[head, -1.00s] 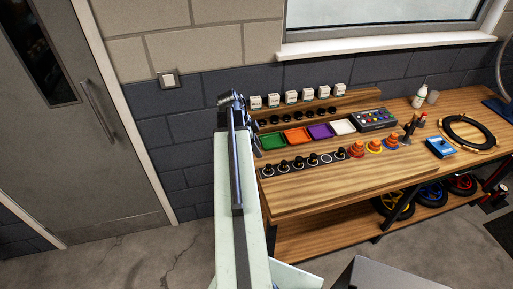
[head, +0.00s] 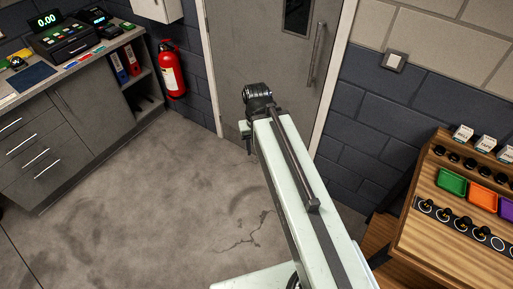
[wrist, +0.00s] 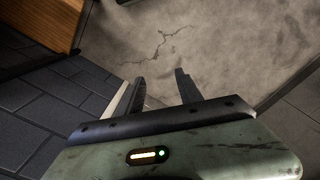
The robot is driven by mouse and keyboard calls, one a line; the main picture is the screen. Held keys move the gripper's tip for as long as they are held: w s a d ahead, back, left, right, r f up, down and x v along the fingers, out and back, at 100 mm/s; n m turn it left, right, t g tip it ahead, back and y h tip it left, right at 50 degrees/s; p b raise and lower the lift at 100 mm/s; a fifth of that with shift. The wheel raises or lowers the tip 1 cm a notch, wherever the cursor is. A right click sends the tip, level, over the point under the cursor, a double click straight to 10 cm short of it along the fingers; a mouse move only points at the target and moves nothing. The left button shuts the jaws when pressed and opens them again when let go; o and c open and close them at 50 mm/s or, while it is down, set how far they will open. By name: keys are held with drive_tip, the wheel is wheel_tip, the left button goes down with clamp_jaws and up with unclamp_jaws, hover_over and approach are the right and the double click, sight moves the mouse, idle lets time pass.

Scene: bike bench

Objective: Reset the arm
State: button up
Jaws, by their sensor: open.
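My gripper shows in the wrist view (wrist: 160,92) with its two dark fingers apart and nothing between them. It hangs over bare concrete floor beside a dark block wall. In the head view my arm reaches forward from the bottom, and its dark end (head: 256,105) is in front of the grey door. The fingers are mostly hidden there behind the arm's end.
The wooden bench (head: 437,243) stands at the right with a green tray (head: 452,181), an orange tray (head: 483,196) and black knobs. A grey cabinet (head: 75,130) stands at the left, near a red fire extinguisher (head: 172,72). The floor (head: 140,210) between is clear.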

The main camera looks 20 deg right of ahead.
drive_tip(key=shift+a+n, duration=0.3)
drive_tip(key=shift+a, duration=0.35)
drive_tip(key=shift+f, duration=0.1)
wheel_tip(320, 180, down, 5)
drive_tip(key=b, duration=0.4)
drive_tip(key=shift+r+b, duration=0.2)
drive_tip(key=shift+b, duration=0.15)
drive_tip(key=shift+c, duration=0.6)
